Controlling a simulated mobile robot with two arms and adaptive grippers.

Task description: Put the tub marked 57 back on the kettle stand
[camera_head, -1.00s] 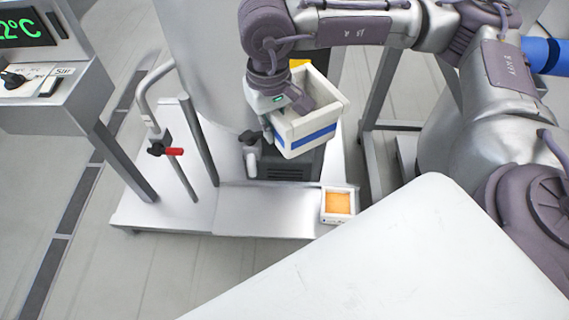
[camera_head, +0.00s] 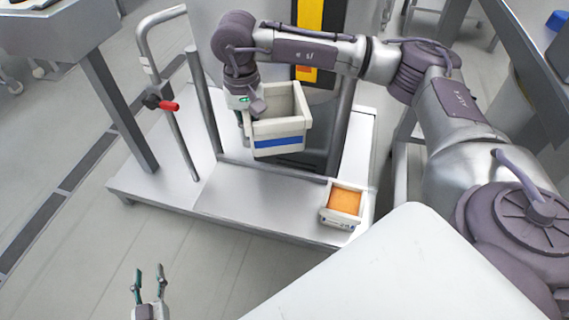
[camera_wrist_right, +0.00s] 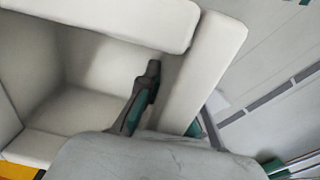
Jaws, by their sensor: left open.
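A cream tub (camera_head: 279,130) with a blue stripe hangs from my right gripper (camera_head: 247,118), above the metal stand (camera_head: 250,195) in the head view. The tub looks empty and roughly upright; no number is readable on it. In the right wrist view, the fingers (camera_wrist_right: 184,85) straddle the tub's wall (camera_wrist_right: 205,60), one inside and one outside. A smaller-looking cream tub (camera_head: 327,213) with orange contents sits on the stand's front right corner; its marking is too small to read. My left gripper (camera_head: 148,270) is open and empty at the lower left, over the floor.
A bent pipe with a red-handled valve (camera_head: 168,106) and a post rise at the stand's left. A large metal vessel with a yellow and black panel (camera_head: 311,40) stands behind. A white surface (camera_head: 410,270) fills the lower right. The stand's front middle is clear.

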